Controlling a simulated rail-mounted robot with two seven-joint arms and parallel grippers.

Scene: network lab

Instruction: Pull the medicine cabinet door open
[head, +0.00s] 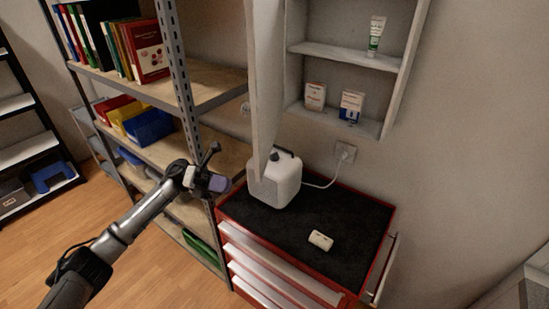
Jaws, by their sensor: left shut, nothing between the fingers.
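The medicine cabinet (343,58) hangs on the wall at the upper middle, its inside showing. Its pale door (266,75) stands swung out to the left, seen nearly edge-on. A small pale fitting (245,107) shows at the door's left side; I cannot tell if it is the handle. My left gripper (219,184) is shut and empty, below and left of the door and apart from it. My right gripper is not in view.
A red drawer cabinet (226,213) with a black top stands below, bearing a white canister (274,180) and a small pale block (321,240). A metal shelf unit (212,94) with books and bins stands behind my left arm. A tube (376,35) and two boxes are in the medicine cabinet.

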